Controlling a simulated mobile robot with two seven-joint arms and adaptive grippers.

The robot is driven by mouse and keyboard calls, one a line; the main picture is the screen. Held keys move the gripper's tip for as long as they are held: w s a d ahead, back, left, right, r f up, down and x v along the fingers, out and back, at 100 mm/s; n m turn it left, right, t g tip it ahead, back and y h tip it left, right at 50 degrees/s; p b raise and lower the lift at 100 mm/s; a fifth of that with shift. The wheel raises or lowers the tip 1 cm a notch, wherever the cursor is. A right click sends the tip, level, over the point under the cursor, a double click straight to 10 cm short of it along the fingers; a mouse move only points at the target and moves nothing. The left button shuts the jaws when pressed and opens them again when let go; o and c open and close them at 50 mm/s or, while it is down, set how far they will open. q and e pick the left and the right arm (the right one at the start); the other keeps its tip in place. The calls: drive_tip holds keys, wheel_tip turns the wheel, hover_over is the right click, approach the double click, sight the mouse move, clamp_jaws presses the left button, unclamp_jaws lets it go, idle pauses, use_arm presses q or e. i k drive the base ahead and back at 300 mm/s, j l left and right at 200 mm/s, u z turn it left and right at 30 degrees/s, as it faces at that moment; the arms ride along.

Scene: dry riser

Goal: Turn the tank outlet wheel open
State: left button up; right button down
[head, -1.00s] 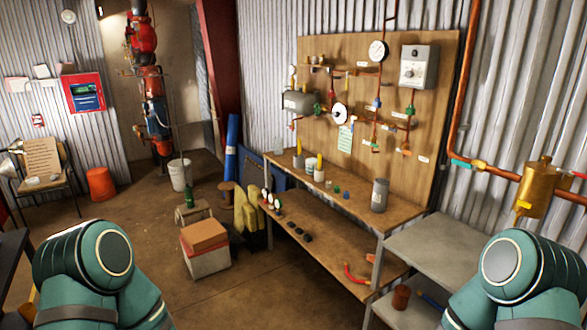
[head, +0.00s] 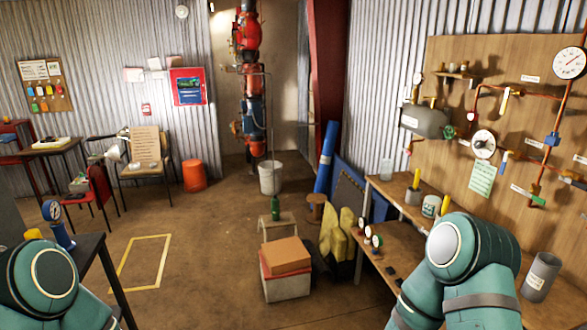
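A grey tank (head: 425,121) is mounted on a wooden board (head: 515,75) on the right wall. A small green wheel (head: 449,132) sits at the tank's right end, beside a round white gauge (head: 484,144). I cannot read whether it is labelled as the outlet wheel, nor how far it is turned. My teal arms show at the lower left and lower right. Both grippers are outside the picture, and nothing of mine touches the board.
A workbench (head: 401,190) with cups and gauges stands below the board. A crate with a box (head: 287,255), a stool (head: 278,225) and yellow sacks (head: 338,237) stand left of it. A dark table (head: 90,250) is at lower left. Floor around the yellow outline (head: 140,262) is clear.

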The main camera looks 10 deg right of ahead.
sight(453, 131)
drive_tip(key=i+z, duration=0.25)
drive_tip(key=i+j+z, duration=0.3)
drive_tip(key=i, duration=0.15)
drive_tip(key=i+j+z, duration=0.4)
drive_tip(key=i+z, duration=0.15)
drive_tip(key=z, duration=0.2)
drive_tip(key=i+j+z, duration=0.3)
drive_tip(key=z, duration=0.2)
drive_tip(key=i+j+z, duration=0.25)
drive_tip(key=j+z, duration=0.25)
drive_tip(key=i+j+z, duration=0.15)
drive_tip(key=j+z, duration=0.2)
drive_tip(key=z, duration=0.15)
